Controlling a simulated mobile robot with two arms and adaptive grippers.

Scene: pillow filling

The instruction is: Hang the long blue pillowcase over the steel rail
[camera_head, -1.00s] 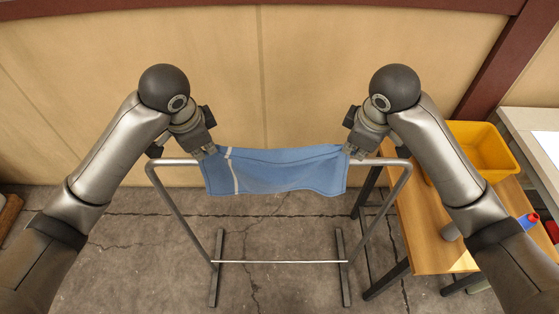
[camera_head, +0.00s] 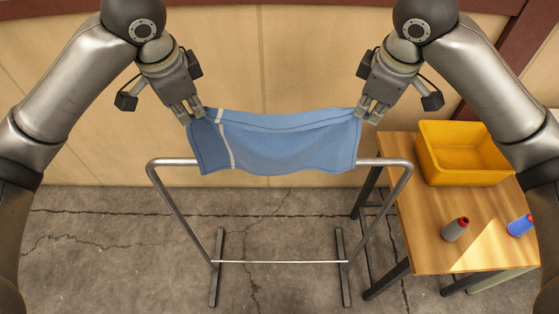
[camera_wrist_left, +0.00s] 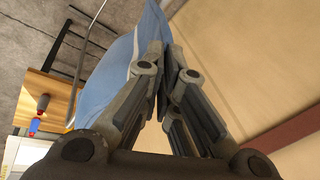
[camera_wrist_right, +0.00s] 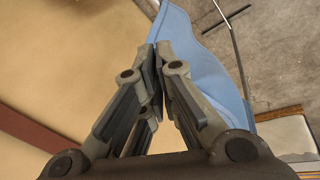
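The long blue pillowcase (camera_head: 280,145), with a white stripe near its left end, is stretched between my two grippers and its lower edge hangs free. My left gripper (camera_head: 194,115) is shut on its upper left corner, and my right gripper (camera_head: 364,114) is shut on its upper right corner. The cloth also shows in the left wrist view (camera_wrist_left: 112,75) and the right wrist view (camera_wrist_right: 212,75). The steel rail (camera_head: 384,162) has its middle hidden by the cloth; both bar ends show. I cannot tell whether the cloth touches the rail.
A wooden table (camera_head: 415,225) stands right of the rail. It carries a yellow bin (camera_head: 465,170), a grey spool-like item (camera_head: 455,230) and a blue one (camera_head: 520,226). A plain tan wall (camera_head: 300,60) rises behind. The cracked floor (camera_head: 110,240) at left is clear.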

